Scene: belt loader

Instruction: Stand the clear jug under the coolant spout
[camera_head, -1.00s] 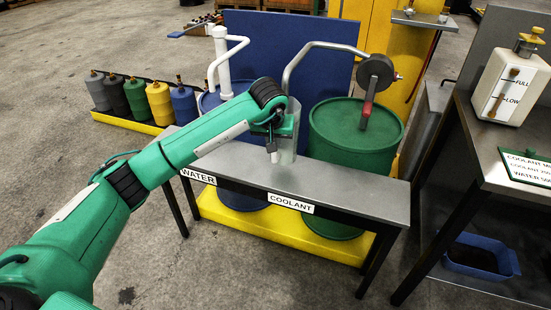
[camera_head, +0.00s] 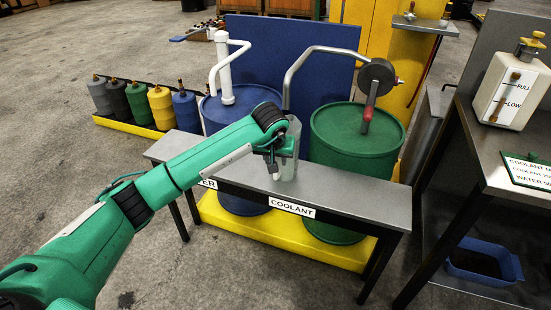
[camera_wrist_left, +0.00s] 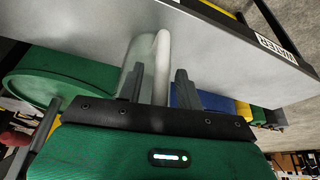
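The clear jug (camera_head: 291,150) is upright at the bench above the COOLANT label (camera_head: 292,208). The coolant spout (camera_head: 290,72) is a grey pipe that bends down, its end just above the jug's top in the head view. My left gripper (camera_head: 274,160) is at the jug's left side, shut on its pale handle. In the left wrist view the handle (camera_wrist_left: 162,50) lies between the fingers, with the clear body (camera_wrist_left: 134,55) beside it. The jug's base looks at or very near the bench top; contact is unclear. My right gripper is out of view.
The grey bench (camera_head: 345,197) is clear to the right. A green drum (camera_head: 355,135) and a blue drum (camera_head: 215,115) stand behind it. A white water pipe (camera_head: 225,75) rises at left. A side table (camera_head: 495,165) holds a white container (camera_head: 510,92).

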